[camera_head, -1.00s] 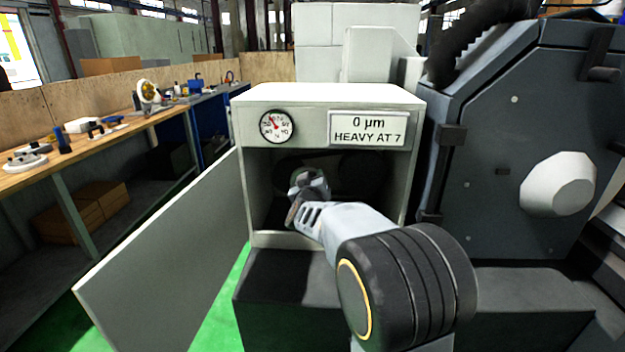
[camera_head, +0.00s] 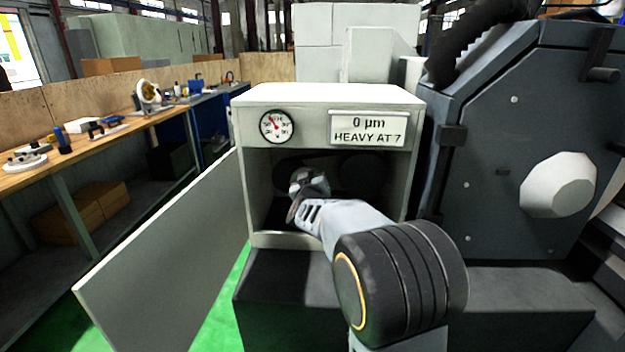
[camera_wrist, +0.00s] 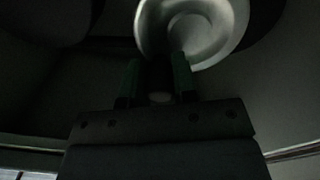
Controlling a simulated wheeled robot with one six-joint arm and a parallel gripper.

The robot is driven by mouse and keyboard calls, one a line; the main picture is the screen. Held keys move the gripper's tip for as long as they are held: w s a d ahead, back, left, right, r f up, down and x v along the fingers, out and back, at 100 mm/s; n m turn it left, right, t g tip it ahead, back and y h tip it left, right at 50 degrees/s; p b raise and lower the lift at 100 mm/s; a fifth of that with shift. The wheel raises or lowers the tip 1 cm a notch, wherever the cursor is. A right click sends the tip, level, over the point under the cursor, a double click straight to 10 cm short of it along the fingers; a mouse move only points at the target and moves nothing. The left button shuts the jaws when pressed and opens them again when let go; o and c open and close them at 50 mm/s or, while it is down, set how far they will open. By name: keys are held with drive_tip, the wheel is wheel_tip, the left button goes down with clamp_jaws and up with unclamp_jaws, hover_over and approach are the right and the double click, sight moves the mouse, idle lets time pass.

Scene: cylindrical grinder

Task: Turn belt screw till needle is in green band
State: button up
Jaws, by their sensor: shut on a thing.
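The round dial gauge (camera_head: 277,127) is on the cabinet's upper left front. Its red needle points to the upper left; the small face does not let me make out a green band. My gripper (camera_head: 305,190) reaches into the open cabinet. In the wrist view my gripper (camera_wrist: 160,75) has its two fingers close together at a pale round metal part (camera_wrist: 208,30). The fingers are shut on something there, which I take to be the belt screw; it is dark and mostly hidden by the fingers.
The cabinet (camera_head: 243,200) has its door (camera_head: 165,255) swung open to the left. A sign (camera_head: 367,129) reads "0 µm HEAVY AT 7". Dark round pulleys sit in shadow inside. A workbench (camera_head: 150,125) stands at the left, and a dark machine housing (camera_head: 500,110) rises close at the right.

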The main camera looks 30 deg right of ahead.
drive_tip(key=shift+f, duration=0.1)
drive_tip(key=m+b, duration=0.2)
drive_tip(key=b, duration=0.1)
drive_tip(key=shift+s+d+f+m, duration=0.2)
drive_tip(key=shift+d+f+m, duration=0.15)
drive_tip(key=shift+f+m, duration=0.05)
drive_tip(key=shift+s+d+f+m+b, duration=0.1)
drive_tip(key=shift+d+f+m+b, duration=0.05)
drive_tip(key=shift+m+b, duration=0.6)
drive_tip(key=shift+s+d+f+m+b, duration=0.1)
drive_tip(key=shift+f+m+b, duration=0.1)
drive_tip(key=shift+m+b, duration=0.55)
drive_tip(key=shift+d+f+m+b, duration=0.15)
drive_tip(key=shift+m+b, duration=0.35)
drive_tip(key=shift+m, duration=0.5)
drive_tip(key=o, duration=0.9)
